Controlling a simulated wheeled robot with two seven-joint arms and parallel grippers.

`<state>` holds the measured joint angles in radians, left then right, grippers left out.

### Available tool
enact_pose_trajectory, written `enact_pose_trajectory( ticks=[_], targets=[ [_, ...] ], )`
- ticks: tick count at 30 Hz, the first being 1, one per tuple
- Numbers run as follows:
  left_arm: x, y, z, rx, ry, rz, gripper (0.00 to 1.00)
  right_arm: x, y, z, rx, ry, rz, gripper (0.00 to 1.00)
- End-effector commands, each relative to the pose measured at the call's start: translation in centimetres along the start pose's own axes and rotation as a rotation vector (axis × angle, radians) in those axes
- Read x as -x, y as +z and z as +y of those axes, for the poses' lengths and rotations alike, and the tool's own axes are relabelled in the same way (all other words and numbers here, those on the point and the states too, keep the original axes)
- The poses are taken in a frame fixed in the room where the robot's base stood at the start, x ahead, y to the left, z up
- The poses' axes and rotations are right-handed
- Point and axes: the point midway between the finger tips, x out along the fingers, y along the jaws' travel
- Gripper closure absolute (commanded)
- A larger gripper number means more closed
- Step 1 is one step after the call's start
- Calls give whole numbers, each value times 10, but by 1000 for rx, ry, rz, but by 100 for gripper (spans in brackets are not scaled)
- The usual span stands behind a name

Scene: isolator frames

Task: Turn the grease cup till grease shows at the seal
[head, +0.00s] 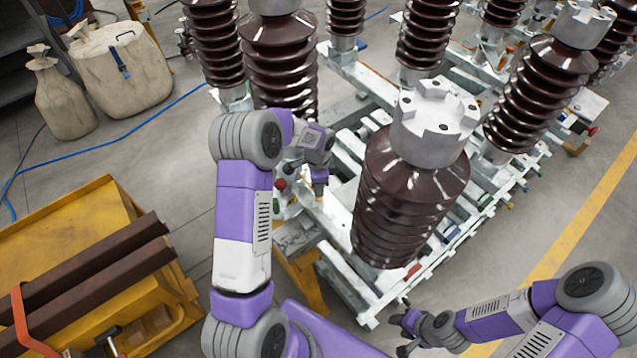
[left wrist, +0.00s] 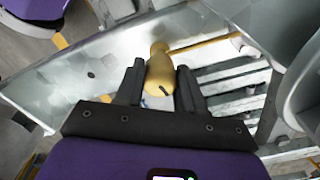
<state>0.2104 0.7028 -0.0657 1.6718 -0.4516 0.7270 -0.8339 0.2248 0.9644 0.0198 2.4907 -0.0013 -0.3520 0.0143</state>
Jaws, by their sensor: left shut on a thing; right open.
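The brass-coloured grease cup (left wrist: 160,72) sits between the two dark fingers of my left gripper (left wrist: 160,88) in the left wrist view. The fingers are shut on its sides. A dark slot or mark shows on its near end. In the head view my left gripper (head: 318,190) is low beside the white steel frame, left of the front insulator (head: 405,200); the cup cannot be made out there. My right gripper (head: 408,334) is open and empty at the lower right, in front of the frame. I cannot make out the seal or any grease.
A thin yellow pipe (left wrist: 205,40) runs rightward from near the cup, above pale slats. Several brown ribbed insulators stand on the white frame (head: 345,290). A yellow cart (head: 80,225) with brown bars stands at left. Sacks (head: 125,70) and a blue hose lie behind it.

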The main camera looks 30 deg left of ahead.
Motion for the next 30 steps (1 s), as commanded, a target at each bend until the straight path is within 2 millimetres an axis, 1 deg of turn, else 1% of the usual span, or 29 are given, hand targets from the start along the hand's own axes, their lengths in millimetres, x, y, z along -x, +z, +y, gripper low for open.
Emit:
enact_pose_trajectory(
  ticks=[2, 12, 18, 24, 30],
  targets=[
    [0, 4, 0, -70, 6, -7, 92, 3, 0, -1, 0, 0, 0, 57],
    [0, 4, 0, -385, 7, -7, 92, 12, 0, -4, 0, 0, 0, 57],
    [0, 4, -1, -539, 7, -6, 92, 16, 1, -6, 0, 0, 0, 57],
    [-1, 4, -2, -649, 6, -7, 92, 20, 1, -8, 0, 0, 0, 57],
    [-1, 3, -2, -713, 5, -7, 92, 22, 1, -8, 0, 0, 0, 57]
  ],
)
